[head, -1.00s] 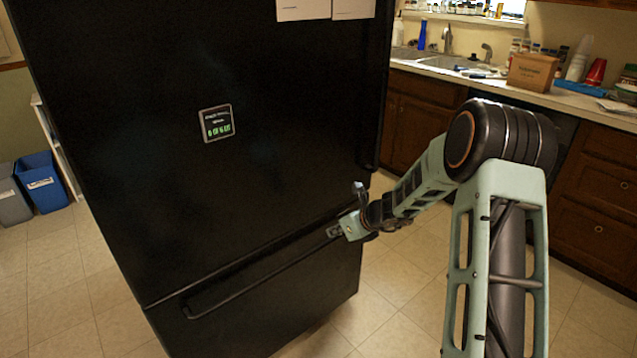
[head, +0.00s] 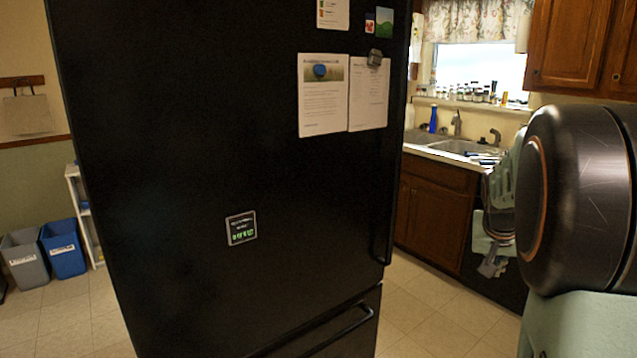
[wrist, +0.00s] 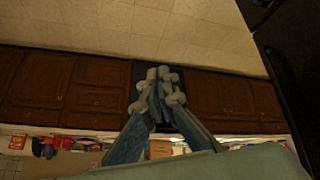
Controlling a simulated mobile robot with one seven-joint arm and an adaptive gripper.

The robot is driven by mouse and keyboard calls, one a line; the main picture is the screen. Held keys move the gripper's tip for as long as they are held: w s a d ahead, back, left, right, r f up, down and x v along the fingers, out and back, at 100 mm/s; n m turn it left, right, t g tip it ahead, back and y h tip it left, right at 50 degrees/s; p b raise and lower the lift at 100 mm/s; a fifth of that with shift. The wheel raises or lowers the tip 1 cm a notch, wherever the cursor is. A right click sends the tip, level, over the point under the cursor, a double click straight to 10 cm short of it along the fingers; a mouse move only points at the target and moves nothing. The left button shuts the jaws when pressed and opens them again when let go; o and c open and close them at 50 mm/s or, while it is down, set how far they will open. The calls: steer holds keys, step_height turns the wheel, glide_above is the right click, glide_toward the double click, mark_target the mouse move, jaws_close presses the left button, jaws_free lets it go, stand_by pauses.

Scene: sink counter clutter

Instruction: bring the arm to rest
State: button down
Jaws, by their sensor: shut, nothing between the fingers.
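My gripper shows in the wrist view (wrist: 158,80) with its fingers together and nothing between them. Behind it in that view are brown cabinet doors and the tiled floor. In the head view my gripper (head: 490,268) is small and partly hidden, low in front of the sink cabinets, to the right of the black refrigerator (head: 170,170) and apart from it. My arm fills the right edge of the head view, with a large dark joint close to the camera.
The refrigerator blocks the middle of the head view. The sink counter (head: 437,153) stands behind at the right, with a blue bottle (head: 433,120). A grey bin (head: 27,262) and a blue bin (head: 64,250) stand at the left. Tiled floor (head: 430,315) is clear between refrigerator and cabinets.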

steer(key=s+d+r+n+g+h+p, duration=0.1)
steer(key=s+d+r+n+h+p, duration=0.5)
steer(key=s+d+r, duration=1.4)
steer(key=w+a+f+t+y+b, duration=0.1)
steer(key=a+f+y+b, duration=0.25)
steer(key=a+f, duration=0.5)
steer(key=w+a+f+t+y+b, duration=0.15)
steer(key=a+f+b, duration=0.35)
steer(key=a, duration=0.7)
steer(key=s+a+f+y+b, duration=0.2)
steer(key=a+f, duration=0.2)
steer(key=a, duration=0.3)
steer(key=s+a+f+g+y+b, duration=0.1)
steer(key=s+a+f+b, duration=0.15)
steer(key=a+f, duration=0.4)
steer(key=s+a+f+y+b, duration=0.2)
steer(key=a+f, duration=0.1)
steer(key=a, duration=0.5)
step_height(320, 180, up, 21)
steer(key=a+m+p, duration=0.1)
steer(key=a+p, duration=0.1)
steer(key=p, duration=1.9)
steer(key=shift+s+a+r, duration=0.15)
steer(key=shift+s+a, duration=0.1)
steer(key=shift+s, duration=0.15)
